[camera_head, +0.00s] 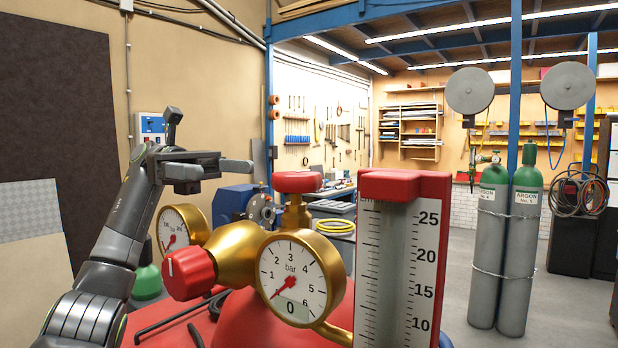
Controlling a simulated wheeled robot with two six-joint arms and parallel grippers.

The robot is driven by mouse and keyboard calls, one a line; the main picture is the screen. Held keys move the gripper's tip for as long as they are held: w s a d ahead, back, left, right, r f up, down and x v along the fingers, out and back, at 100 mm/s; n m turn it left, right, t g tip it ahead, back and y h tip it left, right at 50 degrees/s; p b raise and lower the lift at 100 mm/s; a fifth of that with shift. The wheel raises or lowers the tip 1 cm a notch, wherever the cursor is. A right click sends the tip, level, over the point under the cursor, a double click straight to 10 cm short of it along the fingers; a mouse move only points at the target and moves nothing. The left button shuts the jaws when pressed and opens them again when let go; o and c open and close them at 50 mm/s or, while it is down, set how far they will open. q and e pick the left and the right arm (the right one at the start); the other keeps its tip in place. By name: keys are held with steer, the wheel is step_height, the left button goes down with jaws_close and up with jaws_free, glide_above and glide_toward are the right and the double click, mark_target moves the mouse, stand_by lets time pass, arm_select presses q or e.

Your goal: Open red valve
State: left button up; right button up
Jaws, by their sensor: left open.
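A red valve handwheel (297,182) sits on a short brass stem above the brass regulator (237,251). A second red knob (189,273) with a white mark sticks out of the regulator's front left. The front pressure gauge (293,279) is marked in bar; its needle points to the low end and its display reads 0. A smaller gauge (174,236) sits behind on the left. My left gripper (238,167) is open and empty, left of the handwheel and a little above its level, apart from it in the picture. My right gripper is out of view.
A red-framed clear flow meter (410,262) stands close on the right of the gauge. The red cylinder top (272,325) is below. Black hex keys (172,318) lie on a red surface at lower left. Two argon cylinders (505,250) stand farther right on open floor.

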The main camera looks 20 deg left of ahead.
mark_target(318, 179)
arm_select(q)
steer(key=p+x, duration=0.4)
steer(key=x, duration=1.1)
steer(key=shift+w+p, duration=0.15)
steer(key=shift+p, duration=0.2)
steer(key=shift+s+d+f, duration=0.1)
steer(key=shift+s+d, duration=0.15)
steer(key=shift+d, duration=0.4)
steer(key=c, duration=1)
